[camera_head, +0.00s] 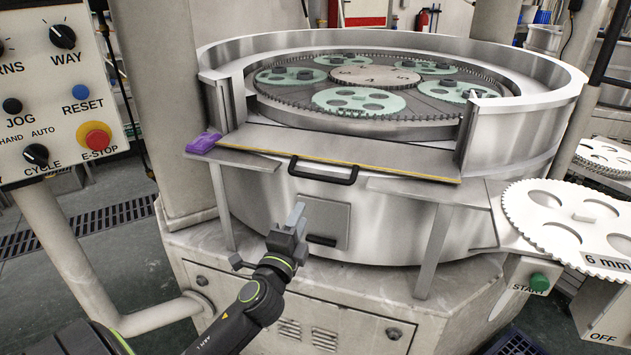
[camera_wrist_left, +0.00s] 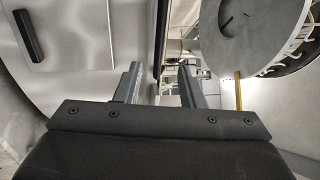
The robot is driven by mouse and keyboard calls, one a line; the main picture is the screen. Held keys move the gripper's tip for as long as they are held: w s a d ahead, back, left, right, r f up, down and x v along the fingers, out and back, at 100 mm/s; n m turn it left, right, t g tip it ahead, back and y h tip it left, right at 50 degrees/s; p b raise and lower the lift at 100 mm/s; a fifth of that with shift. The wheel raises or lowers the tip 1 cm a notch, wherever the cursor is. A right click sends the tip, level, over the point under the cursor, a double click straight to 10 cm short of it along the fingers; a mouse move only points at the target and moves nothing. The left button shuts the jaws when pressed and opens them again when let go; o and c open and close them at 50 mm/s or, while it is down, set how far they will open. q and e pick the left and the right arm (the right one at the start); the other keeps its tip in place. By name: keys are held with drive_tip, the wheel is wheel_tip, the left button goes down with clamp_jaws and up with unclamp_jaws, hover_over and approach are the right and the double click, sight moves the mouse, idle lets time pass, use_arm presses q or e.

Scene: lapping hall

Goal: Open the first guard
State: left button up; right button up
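The lapping machine's round steel wall (camera_head: 520,120) has a gap at the front. At this gap lies a flat steel panel (camera_head: 400,155) with a yellow front edge and a black bar handle (camera_head: 323,172) below that edge. I take it for the guard, but cannot tell for sure. My left gripper (camera_head: 296,214) is below and slightly left of the handle, apart from it, before a small square plate (camera_head: 336,222). In the left wrist view its two fingers (camera_wrist_left: 158,85) stand apart with nothing between them. My right gripper is not in view.
A purple object (camera_head: 203,142) sits on the left ledge. A control panel (camera_head: 60,90) stands at left. A white toothed carrier (camera_head: 575,222) marked 6 mm lies on the right shelf. Green carriers (camera_head: 362,102) are inside the machine. A small black grip (camera_wrist_left: 28,35) shows in the wrist view.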

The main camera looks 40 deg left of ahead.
sight(318, 179)
use_arm(q)
drive_tip(key=p+x, duration=0.1)
drive_tip(key=x, duration=1.1)
drive_tip(key=shift+p, duration=0.3)
drive_tip(key=shift+c, duration=0.4)
clamp_jaws()
